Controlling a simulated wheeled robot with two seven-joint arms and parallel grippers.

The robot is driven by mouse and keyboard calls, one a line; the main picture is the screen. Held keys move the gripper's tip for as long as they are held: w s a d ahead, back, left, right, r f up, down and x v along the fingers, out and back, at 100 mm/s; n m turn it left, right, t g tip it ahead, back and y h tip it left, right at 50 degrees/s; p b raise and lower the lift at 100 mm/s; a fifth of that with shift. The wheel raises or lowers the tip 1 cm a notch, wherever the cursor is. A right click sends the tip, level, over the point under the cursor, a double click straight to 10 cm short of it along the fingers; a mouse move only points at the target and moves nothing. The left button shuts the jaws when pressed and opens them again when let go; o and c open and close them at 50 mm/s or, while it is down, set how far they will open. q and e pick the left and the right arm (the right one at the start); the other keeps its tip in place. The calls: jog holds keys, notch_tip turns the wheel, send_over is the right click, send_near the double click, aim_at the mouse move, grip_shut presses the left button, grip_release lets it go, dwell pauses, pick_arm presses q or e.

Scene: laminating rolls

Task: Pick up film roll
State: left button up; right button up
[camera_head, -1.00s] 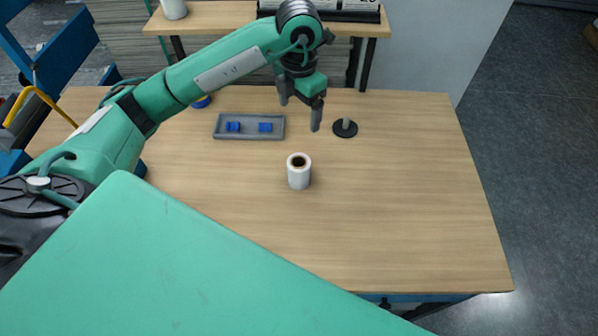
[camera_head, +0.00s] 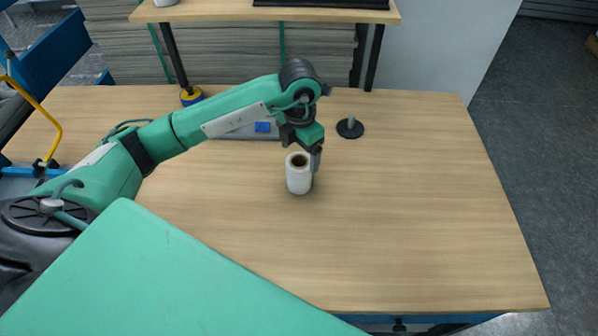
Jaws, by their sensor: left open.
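The film roll (camera_head: 298,178) is white with a dark core hole and stands upright on the wooden table (camera_head: 400,230). My left gripper (camera_head: 301,158) is open and low at the roll's far side. One finger shows beside the roll's right edge; the other is hidden or hard to make out. I cannot tell whether a finger touches the roll. My right gripper is not in view.
A grey tray (camera_head: 236,133) with a blue block (camera_head: 263,127) lies behind my left arm, partly hidden. A black round base with a short peg (camera_head: 350,127) stands right of my gripper. The table's right and front are clear.

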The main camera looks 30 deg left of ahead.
aim_at(299, 169)
pick_arm(q)
notch_tip(299, 169, down, 2)
jog(key=shift+f, duration=0.25)
notch_tip(299, 169, down, 4)
jog(key=shift+s+p, duration=0.15)
jog(key=shift+p, duration=0.7)
jog(key=shift+f, duration=0.5)
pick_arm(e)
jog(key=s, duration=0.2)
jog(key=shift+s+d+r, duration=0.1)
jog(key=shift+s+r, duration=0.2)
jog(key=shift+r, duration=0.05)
pick_arm(q)
jog(key=c, duration=1.2)
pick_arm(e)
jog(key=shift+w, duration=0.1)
pick_arm(q)
jog(key=shift+r, duration=0.1)
